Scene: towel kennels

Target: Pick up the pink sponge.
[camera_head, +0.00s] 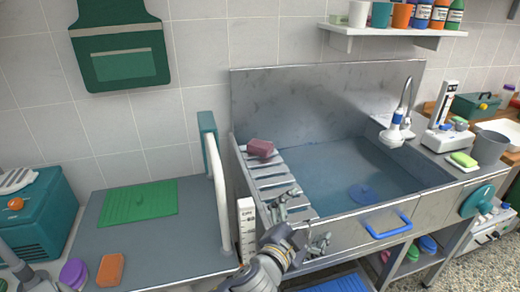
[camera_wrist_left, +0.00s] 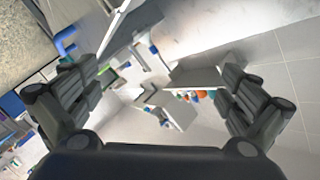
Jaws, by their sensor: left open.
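The pink sponge (camera_head: 261,148) is a dark pink block in the head view. It lies on the far end of the slatted metal rack (camera_head: 272,183) at the left side of the sink. My left gripper (camera_head: 302,226) is open and empty near the front end of that rack, nearer to me than the sponge and apart from it. In the left wrist view the two fingers of my left gripper (camera_wrist_left: 163,75) are spread wide with nothing between them. I cannot make out the sponge in that view. My right gripper is not in view.
The metal sink basin (camera_head: 335,180) with bluish water lies right of the rack. A white curved rail (camera_head: 218,190) stands left of it. The left counter holds a green mat (camera_head: 138,203), an orange block (camera_head: 110,270) and a purple round thing (camera_head: 73,273). A faucet (camera_head: 402,110) stands behind.

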